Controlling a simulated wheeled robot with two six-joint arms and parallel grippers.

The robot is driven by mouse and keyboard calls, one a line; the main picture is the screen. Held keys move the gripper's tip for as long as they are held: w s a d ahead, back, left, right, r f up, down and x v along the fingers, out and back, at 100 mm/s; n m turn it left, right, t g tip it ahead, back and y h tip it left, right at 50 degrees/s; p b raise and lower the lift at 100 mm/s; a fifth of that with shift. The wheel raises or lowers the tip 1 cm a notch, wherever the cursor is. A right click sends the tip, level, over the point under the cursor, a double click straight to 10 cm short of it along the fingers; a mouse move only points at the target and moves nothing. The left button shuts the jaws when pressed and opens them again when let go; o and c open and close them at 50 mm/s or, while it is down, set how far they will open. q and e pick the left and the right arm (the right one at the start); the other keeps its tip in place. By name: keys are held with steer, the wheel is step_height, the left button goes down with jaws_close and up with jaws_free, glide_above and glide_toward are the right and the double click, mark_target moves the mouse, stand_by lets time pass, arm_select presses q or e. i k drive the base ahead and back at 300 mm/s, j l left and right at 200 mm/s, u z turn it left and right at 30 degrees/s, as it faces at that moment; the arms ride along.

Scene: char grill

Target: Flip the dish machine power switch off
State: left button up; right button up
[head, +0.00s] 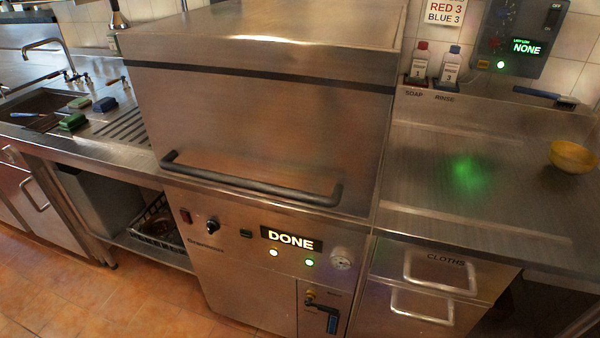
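The dish machine (255,125) stands in the middle of the head view, a steel box with its hood down and a dark bar handle (250,182) across the front. On its front panel, at the left, is a small red switch (185,215), probably the power switch; its position is too small to tell. Right of it are a dark knob (211,227) and a small dark green button (246,233). The display (291,240) reads DONE, with two lit lamps below it. Neither of my grippers is in view.
A valve with a blue handle (332,322) sits low on the machine. The right counter (440,190) holds a yellow bowl (573,156), a brush and two bottles. A wall control box (518,40) reads NONE. A sink counter is at left. The floor in front looks clear.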

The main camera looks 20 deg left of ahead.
mark_target(185, 216)
steer(key=u, duration=1.35)
steer(key=j, duration=0.1)
